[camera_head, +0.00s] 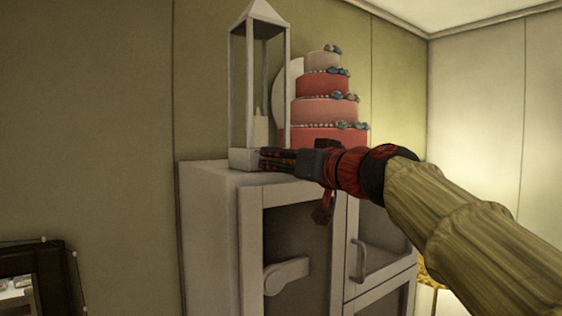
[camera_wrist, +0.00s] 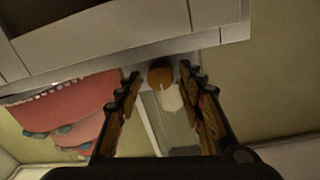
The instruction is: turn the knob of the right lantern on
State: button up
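One lantern (camera_head: 264,20) stands upright on top of the grey cabinet in the head view, with a pale candle (camera_head: 260,128) inside. My gripper (camera_head: 264,159) reaches in from the right, with its fingertips at the lantern's base. In the wrist view, which looks upside down, a round brown knob (camera_wrist: 160,72) sits between my two fingertips (camera_wrist: 159,77). The fingers are apart, with a narrow gap showing on either side of the knob. Contact cannot be made out. The knob is hidden in the head view.
A pink tiered cake (camera_head: 322,110) stands close to the right of the lantern, behind my gripper. The grey cabinet (camera_head: 212,215) below has a handle (camera_head: 362,258) on its front. A dark frame (camera_head: 62,285) is at lower left. The space left of the lantern is clear.

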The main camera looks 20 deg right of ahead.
grip_shut()
dwell(0.3)
jog(key=shift+m+b, duration=0.6)
jog(key=shift+m, duration=0.9)
jog(key=shift+o, duration=1)
grip_release()
jog(key=shift+s, duration=0.1)
jog(key=v, duration=1.2)
jog(key=shift+r, duration=0.1)
